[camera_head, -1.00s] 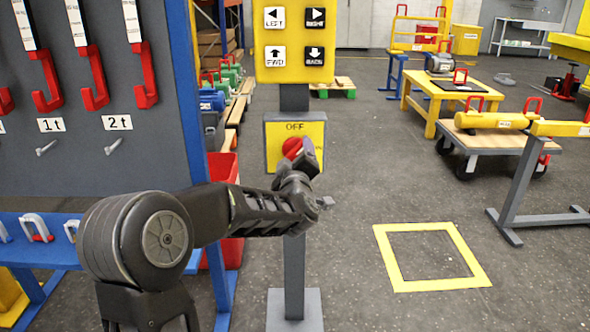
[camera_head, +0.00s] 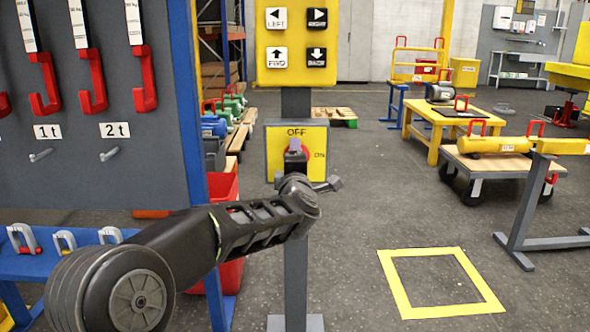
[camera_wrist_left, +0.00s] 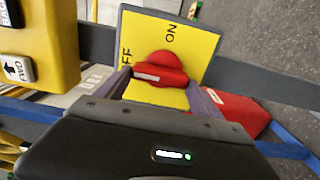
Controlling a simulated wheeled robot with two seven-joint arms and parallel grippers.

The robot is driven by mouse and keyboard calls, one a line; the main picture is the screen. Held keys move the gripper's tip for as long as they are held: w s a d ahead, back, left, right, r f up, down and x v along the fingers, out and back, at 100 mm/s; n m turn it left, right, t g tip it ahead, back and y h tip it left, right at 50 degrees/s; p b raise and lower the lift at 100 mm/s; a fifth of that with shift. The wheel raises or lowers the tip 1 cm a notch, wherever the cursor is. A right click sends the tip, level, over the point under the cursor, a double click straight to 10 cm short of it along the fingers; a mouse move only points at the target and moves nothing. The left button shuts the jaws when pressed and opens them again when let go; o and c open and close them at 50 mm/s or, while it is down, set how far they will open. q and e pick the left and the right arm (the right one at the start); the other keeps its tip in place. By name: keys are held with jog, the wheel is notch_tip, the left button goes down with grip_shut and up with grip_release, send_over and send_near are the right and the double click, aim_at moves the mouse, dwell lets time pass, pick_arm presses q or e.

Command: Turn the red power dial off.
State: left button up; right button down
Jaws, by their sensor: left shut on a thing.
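The red power dial (camera_head: 303,152) sits on a yellow panel (camera_head: 276,160) on a grey post, with OFF printed above it and ON to its right. My left gripper (camera_head: 295,150) is in front of the dial and hides much of it. In the left wrist view the red dial (camera_wrist_left: 160,65) with its white mark lies between the two fingers of my left gripper (camera_wrist_left: 160,88), which is shut on it. In the head view the gripper's fingers stand upright, towards OFF. My right gripper is not in view.
A yellow button box (camera_head: 296,75) with arrow keys is above the panel. A grey tool board (camera_head: 85,170) with red hooks stands at the left, and a red bin (camera_head: 226,200) beside the post. The floor around the yellow square (camera_head: 440,284) is clear.

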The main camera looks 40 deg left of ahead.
pick_arm(q)
jog(key=shift+f, duration=0.1)
dwell(0.3)
jog(key=o, duration=1.4)
jog(key=shift+c, duration=0.2)
jog(key=p+v, duration=0.1)
jog(key=v, duration=0.6)
jog(key=shift+s+d, duration=0.25)
jog(key=shift+s, duration=0.05)
